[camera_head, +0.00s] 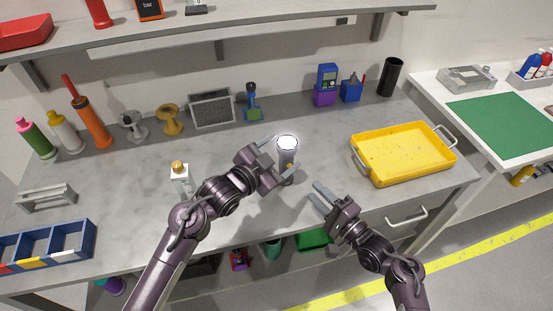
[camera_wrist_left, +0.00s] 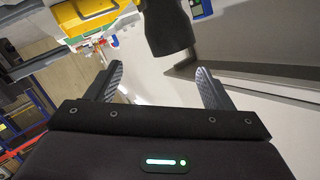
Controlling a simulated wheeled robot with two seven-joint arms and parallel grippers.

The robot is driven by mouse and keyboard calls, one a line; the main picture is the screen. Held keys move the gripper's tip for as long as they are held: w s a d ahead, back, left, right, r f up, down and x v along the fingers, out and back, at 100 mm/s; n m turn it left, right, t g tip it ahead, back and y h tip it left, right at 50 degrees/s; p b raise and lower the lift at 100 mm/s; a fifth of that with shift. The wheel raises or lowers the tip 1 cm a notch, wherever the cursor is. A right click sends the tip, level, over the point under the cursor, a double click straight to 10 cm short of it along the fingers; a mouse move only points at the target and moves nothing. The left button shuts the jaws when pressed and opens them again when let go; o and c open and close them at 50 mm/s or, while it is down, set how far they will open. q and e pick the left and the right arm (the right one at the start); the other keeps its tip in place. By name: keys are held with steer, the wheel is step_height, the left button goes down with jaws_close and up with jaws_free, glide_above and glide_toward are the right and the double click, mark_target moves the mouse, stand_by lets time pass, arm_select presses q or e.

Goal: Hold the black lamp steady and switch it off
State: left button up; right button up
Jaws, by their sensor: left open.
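The black lamp (camera_head: 287,158) stands upright near the middle of the bench in the head view, its round top glowing white. Its body looks dark grey, with a small orange spot low on its side. My left gripper (camera_head: 284,152) is open, with one finger on each side of the lamp; I cannot tell whether either finger touches it. In the left wrist view, the open left gripper (camera_wrist_left: 160,85) faces a dark cylinder that seems to be the lamp (camera_wrist_left: 167,28). My right gripper (camera_head: 315,191) is open and empty, to the lower right of the lamp.
A yellow tray (camera_head: 376,170) lies to the right on the bench. A speaker-like box (camera_head: 212,109) and other items line the back. The bench is clear between lamp and tray.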

arm_select(q)
steer(key=w+a+r+n+t, duration=0.1)
steer(key=w+a+r+t, duration=0.25)
steer(key=w+r, duration=0.45)
steer(key=n+y, duration=0.2)
steer(key=n, duration=0.4)
glide_toward(291, 138)
steer(key=shift+w+d+f, duration=0.15)
steer(key=shift+w, duration=0.45)
steer(key=shift+w+d+f, duration=0.2)
steer(key=shift+w, duration=0.35)
steer(key=shift+d+f+n, duration=0.1)
steer(key=shift+f+n, duration=0.1)
steer(key=shift+n, duration=0.1)
steer(key=x, duration=0.7)
steer(key=shift+w, duration=0.25)
steer(key=shift+c, duration=0.2)
steer(key=c, duration=0.9)
steer(key=shift+c, duration=1)
arm_select(e)
steer(key=shift+c, duration=0.6)
jaws_close()
